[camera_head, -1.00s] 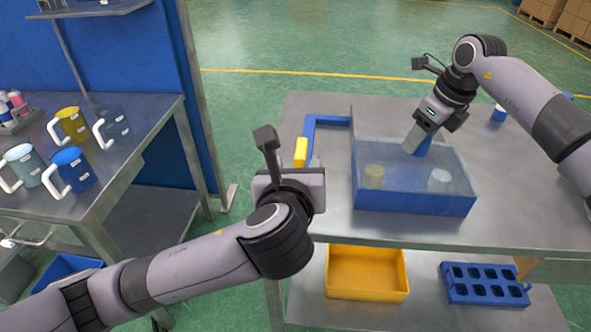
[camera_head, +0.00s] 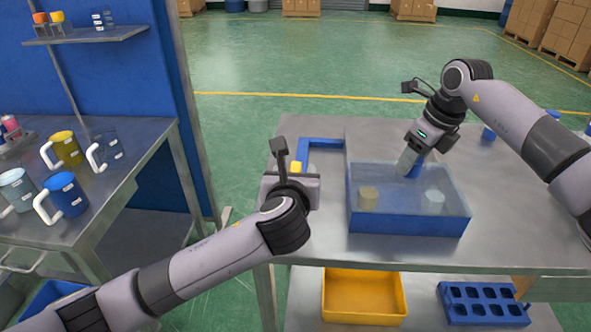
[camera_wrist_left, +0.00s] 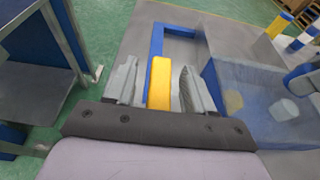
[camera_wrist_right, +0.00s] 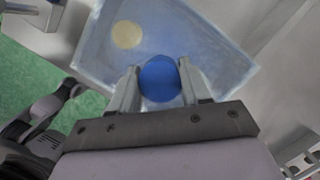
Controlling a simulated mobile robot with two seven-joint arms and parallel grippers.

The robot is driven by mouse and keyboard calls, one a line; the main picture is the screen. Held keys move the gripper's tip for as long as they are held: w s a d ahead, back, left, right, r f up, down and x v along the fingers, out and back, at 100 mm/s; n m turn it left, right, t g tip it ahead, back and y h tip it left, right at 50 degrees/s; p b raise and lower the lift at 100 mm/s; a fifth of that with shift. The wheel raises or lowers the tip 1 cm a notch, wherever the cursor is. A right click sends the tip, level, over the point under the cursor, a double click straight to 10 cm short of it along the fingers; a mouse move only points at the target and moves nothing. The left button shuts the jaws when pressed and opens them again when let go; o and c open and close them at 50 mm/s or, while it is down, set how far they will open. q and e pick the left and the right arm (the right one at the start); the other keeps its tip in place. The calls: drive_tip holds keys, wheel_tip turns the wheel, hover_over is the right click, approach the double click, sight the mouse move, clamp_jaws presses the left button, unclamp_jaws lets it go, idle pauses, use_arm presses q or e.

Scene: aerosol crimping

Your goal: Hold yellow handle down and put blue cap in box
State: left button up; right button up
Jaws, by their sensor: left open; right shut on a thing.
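The yellow handle (camera_wrist_left: 160,82) stands on the blue frame (camera_head: 320,142) at the left of the table. My left gripper (camera_wrist_left: 160,76) is open, with one finger on each side of the handle and gaps visible. In the head view the handle (camera_head: 296,167) is mostly hidden by that gripper. My right gripper (camera_wrist_right: 160,74) is shut on the blue cap (camera_wrist_right: 160,80). In the head view the cap (camera_head: 415,168) is held at the back part of the clear-walled blue box (camera_head: 405,220); its exact height above the floor is unclear.
Inside the box are a yellowish piece (camera_head: 369,197) and a pale piece (camera_head: 433,202). Another blue piece (camera_head: 489,132) stands on the table behind my right arm. Mugs (camera_head: 62,195) stand on the left bench. A yellow bin (camera_head: 364,297) and blue rack (camera_head: 483,303) are on the lower shelf.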

use_arm(q)
drive_tip(key=shift+x, duration=0.85)
clamp_jaws()
